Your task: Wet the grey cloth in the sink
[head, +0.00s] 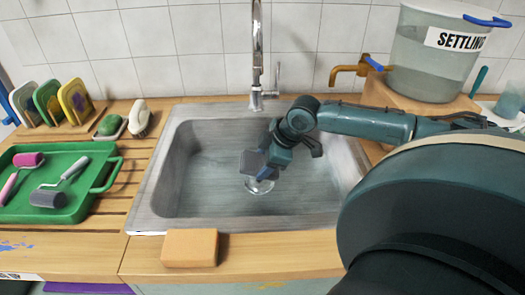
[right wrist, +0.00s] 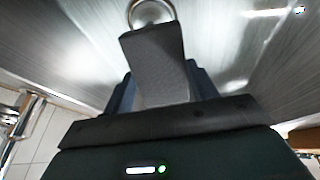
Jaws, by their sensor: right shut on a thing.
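The grey cloth (head: 252,163) is in my right gripper (head: 264,170), inside the metal sink (head: 190,185). The gripper reaches in from the right and points down, above the round drain (head: 258,186). In the right wrist view the cloth (right wrist: 155,60) sits between the two dark fingers, its far end close to the drain ring (right wrist: 150,12). The gripper is shut on it. The chrome tap (head: 257,50) stands behind the sink, and no stream of water shows from it. I cannot tell whether the cloth is wet. My left gripper is not in view.
A green tray (head: 75,212) with paint rollers lies on the left counter. An orange sponge block (head: 190,248) sits at the sink's front edge. A brass tap (head: 350,69) and a large clear bucket (head: 435,50) on a wooden stand are back right.

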